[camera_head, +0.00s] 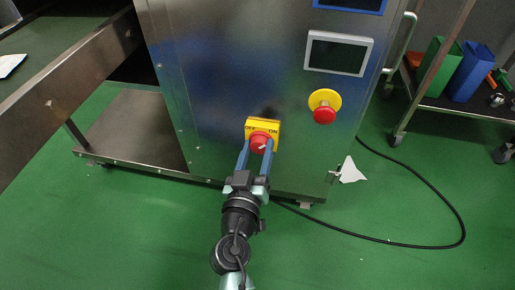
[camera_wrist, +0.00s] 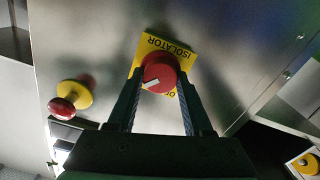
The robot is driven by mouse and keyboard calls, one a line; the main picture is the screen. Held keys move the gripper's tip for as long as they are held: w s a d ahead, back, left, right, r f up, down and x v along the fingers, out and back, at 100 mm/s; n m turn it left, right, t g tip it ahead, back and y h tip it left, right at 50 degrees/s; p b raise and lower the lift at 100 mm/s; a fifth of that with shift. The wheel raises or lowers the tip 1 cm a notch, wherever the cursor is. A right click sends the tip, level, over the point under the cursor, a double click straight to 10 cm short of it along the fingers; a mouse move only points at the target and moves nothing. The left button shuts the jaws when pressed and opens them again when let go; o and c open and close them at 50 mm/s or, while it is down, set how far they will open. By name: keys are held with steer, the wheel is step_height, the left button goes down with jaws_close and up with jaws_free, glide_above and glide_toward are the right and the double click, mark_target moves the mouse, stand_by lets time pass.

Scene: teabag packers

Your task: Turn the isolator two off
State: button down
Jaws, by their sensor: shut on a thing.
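The isolator has a red rotary knob (camera_head: 260,143) on a yellow plate (camera_head: 263,126) marked OFF and ON, low on the front of the steel cabinet. The wrist view shows the red knob (camera_wrist: 159,72) with a white pointer mark, and the yellow plate (camera_wrist: 151,47) reading ISOLATOR, upside down. In the head view the mark lies slanted toward the upper right, on the ON side. My gripper (camera_head: 257,147) has its two fingers around the knob, one on each side, and is shut on it. The fingers (camera_wrist: 160,90) hide the knob's sides and part of the lower plate.
A red emergency stop button (camera_head: 325,114) on a yellow disc is at the upper right, below a screen (camera_head: 338,53). A trolley (camera_head: 455,104) with green and blue bins stands at the right. A black cable (camera_head: 425,246) loops over the green floor.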

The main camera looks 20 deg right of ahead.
steer(key=n, duration=0.8)
steer(key=shift+a+n+p, duration=0.1)
steer(key=shift+n+p, duration=0.3)
steer(key=n+p, duration=0.1)
steer(key=n, duration=0.3)
steer(key=shift+w, duration=0.1)
steer(key=n+p, duration=0.1)
steer(key=n, duration=0.3)
steer(key=shift+f+n, duration=0.15)
steer(key=shift+n, duration=0.15)
steer(key=shift+c, duration=1.5)
jaws_free()
